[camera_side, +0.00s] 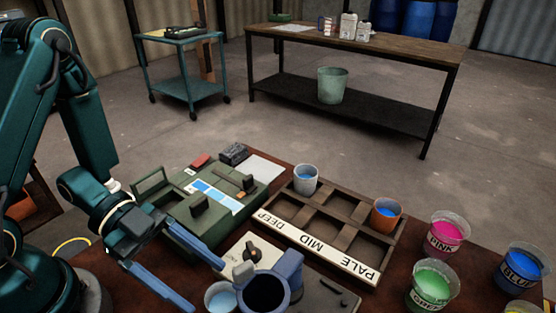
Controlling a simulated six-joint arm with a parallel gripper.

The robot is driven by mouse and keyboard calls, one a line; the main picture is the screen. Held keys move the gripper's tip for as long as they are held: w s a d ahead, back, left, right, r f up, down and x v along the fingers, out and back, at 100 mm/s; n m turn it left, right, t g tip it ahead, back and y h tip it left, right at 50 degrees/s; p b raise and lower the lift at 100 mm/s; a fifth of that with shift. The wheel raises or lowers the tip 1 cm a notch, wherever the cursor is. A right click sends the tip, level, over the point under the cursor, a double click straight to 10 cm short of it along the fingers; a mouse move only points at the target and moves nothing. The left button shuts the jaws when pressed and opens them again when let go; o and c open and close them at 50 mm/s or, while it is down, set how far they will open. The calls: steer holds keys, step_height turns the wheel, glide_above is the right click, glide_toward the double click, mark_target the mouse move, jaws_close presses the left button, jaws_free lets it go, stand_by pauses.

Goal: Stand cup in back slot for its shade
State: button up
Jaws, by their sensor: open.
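A wooden rack (342,252) has two rows of slots, with a front strip lettered DEEP, MID and PALE from left to right. A pale grey cup (306,186) with blue liquid stands in the back slot of the DEEP column. An orange cup (386,221) with blue liquid stands in the back slot of the PALE column. The back MID slot and the front slots look empty. Another cup (220,300) with light blue liquid stands at the bottom edge, partly cut off. My gripper (206,286) is open, its two blue fingers pointing toward this cup, with nothing visibly held.
A green machine (215,198) lies left of the rack. Pots of pink (446,238), green (432,285) and blue (522,268) paint stand at right.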

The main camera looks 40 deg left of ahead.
mark_target(222, 298)
steer(key=shift+x, duration=2.7)
steer(key=shift+a+f, duration=0.1)
jaws_close()
